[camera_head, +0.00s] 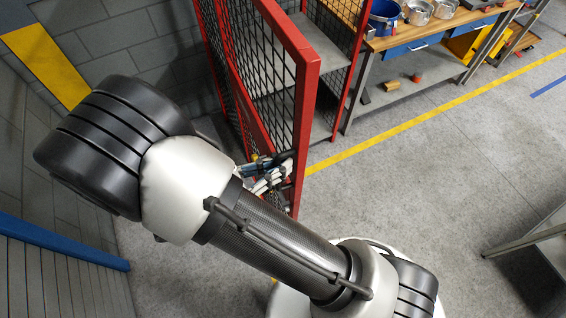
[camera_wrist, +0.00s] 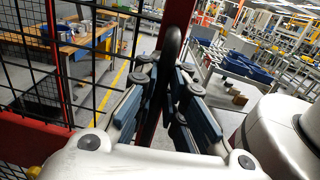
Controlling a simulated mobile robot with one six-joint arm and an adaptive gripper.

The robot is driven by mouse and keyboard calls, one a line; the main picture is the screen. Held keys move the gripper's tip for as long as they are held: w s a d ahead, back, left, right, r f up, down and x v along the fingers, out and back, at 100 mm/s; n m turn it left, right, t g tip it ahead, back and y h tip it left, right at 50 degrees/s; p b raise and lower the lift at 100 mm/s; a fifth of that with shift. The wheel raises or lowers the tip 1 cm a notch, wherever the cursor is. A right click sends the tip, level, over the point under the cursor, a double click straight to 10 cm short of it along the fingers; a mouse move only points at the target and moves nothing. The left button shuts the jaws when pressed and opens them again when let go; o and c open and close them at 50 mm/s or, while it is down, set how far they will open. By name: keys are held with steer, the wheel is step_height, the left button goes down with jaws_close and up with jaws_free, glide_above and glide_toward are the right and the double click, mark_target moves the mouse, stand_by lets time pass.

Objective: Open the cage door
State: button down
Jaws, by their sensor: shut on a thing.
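The cage door (camera_head: 306,110) has a red frame and black mesh. In the head view it stands swung out at an angle, its free edge apart from the cage's right red post (camera_head: 350,75). In the wrist view its red edge bar (camera_wrist: 178,14) runs up behind a black curved handle (camera_wrist: 172,45). My gripper (camera_head: 272,172) is beside the door's free edge, partly hidden by my arm in the head view. In the wrist view my gripper's blue-grey fingers (camera_wrist: 168,95) are shut on the handle. The exact finger contact low on the handle is hidden.
Grey shelves (camera_head: 310,40) stand inside the cage. A workbench (camera_head: 400,38) with pots and a blue drawer is behind it at the right. Grey floor (camera_head: 430,160) right of the door is clear up to a metal table (camera_head: 535,235). A block wall (camera_head: 120,45) is at the left.

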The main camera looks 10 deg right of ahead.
steer(key=shift+d, duration=0.1)
steer(key=c, duration=1.7)
jaws_free()
steer(key=shift+o, duration=0.2)
steer(key=v, duration=1.2)
steer(key=shift+s, duration=0.1)
